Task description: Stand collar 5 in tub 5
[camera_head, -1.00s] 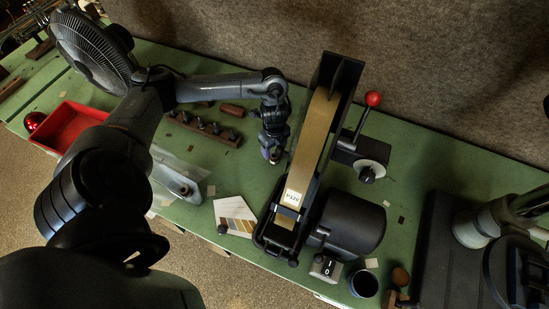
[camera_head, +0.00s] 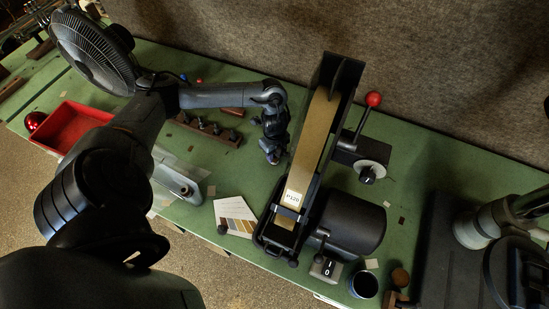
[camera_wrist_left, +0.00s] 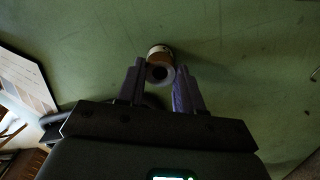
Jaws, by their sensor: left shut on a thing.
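My left gripper (camera_head: 272,156) points down over the green bench, just left of the belt sander. In the left wrist view its two fingers (camera_wrist_left: 160,82) stand either side of a short ring-like piece, which I take to be the collar (camera_wrist_left: 159,56). It has a copper-brown side, a pale band and a dark round opening, and it sits at the fingertips. A purple patch shows on the right finger. In the head view the held piece is too small and dark to make out. I cannot pick out tub 5 or any number. My right gripper is not in view.
The belt sander (camera_head: 317,135) with a red-knobbed lever (camera_head: 373,99) stands close right of the gripper. A wooden rack with dark pegs (camera_head: 217,130) lies to the left. A colour card (camera_head: 235,212), red tray (camera_head: 64,133) and dark cup (camera_head: 363,284) are around.

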